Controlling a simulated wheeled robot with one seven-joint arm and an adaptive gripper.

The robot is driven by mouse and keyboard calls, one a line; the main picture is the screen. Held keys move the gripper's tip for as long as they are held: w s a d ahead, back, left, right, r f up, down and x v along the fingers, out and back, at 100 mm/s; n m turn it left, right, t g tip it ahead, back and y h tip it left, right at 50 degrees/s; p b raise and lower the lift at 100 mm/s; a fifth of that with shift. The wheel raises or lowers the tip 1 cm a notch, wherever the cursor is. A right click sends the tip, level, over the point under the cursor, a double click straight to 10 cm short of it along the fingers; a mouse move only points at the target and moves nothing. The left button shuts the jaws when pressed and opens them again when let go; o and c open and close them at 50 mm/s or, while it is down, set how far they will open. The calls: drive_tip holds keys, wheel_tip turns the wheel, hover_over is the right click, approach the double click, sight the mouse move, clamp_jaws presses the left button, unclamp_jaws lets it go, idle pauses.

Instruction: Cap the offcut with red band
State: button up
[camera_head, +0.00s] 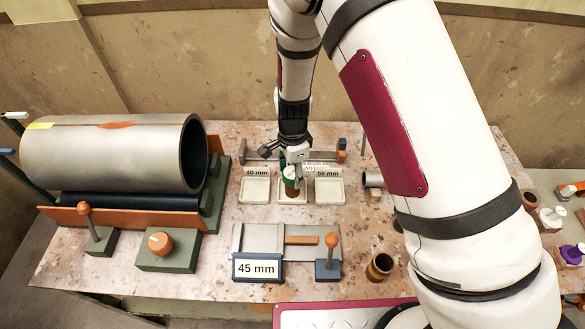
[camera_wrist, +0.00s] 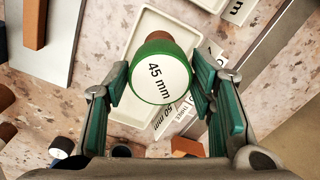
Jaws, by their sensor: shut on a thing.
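My gripper (camera_head: 292,172) is shut on a green-rimmed piece with a white face marked 45 mm (camera_wrist: 160,72). A brown part of it shows past the rim in the wrist view, and in the head view the green top (camera_head: 290,174) sits above a red-brown body. The piece is at the middle white tray (camera_head: 283,200); I cannot tell whether it touches the tray. A short dark pipe piece (camera_head: 379,267) with a lighter rim stands at the table's front right. A grey pipe piece (camera_head: 373,179) lies right of the trays. I cannot make out a red band on either.
Trays marked 40 mm (camera_head: 255,190) and 50 mm (camera_head: 329,190) flank the middle tray. A grey fixture with a 45 mm sign (camera_head: 257,268) stands in front. A large steel pipe (camera_head: 110,155) lies on a cradle at left. My arm covers much of the right side.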

drive_tip(key=shift+f, duration=0.45)
idle(0.6)
drive_tip(key=o, duration=1)
wheel_tip(320, 180, up, 12)
wheel_tip(320, 180, up, 10)
drive_tip(key=f+n+y, duration=0.1)
drive_tip(key=n, duration=0.1)
hover_over(293, 172)
drive_tip(key=s+d, duration=0.2)
drive_tip(key=d, duration=0.2)
drive_tip(key=s+d+r+n+t, duration=0.2)
drive_tip(key=s+d+r+n, duration=0.1)
drive_tip(key=s+d+r, duration=0.1)
drive_tip(key=s+d+r+n+t, duration=0.1)
drive_tip(key=s+d+r+n, duration=0.3)
drive_tip(key=s+r, duration=0.3)
drive_tip(key=s+d+r+n+t+h, duration=0.1)
drive_tip(key=s+d+r+n, duration=0.3)
drive_tip(key=s, duration=0.5)
drive_tip(key=shift+s+d+r+t, duration=0.2)
drive_tip(key=shift+d+r+t, duration=0.6)
drive_tip(key=shift+d+r, duration=0.2)
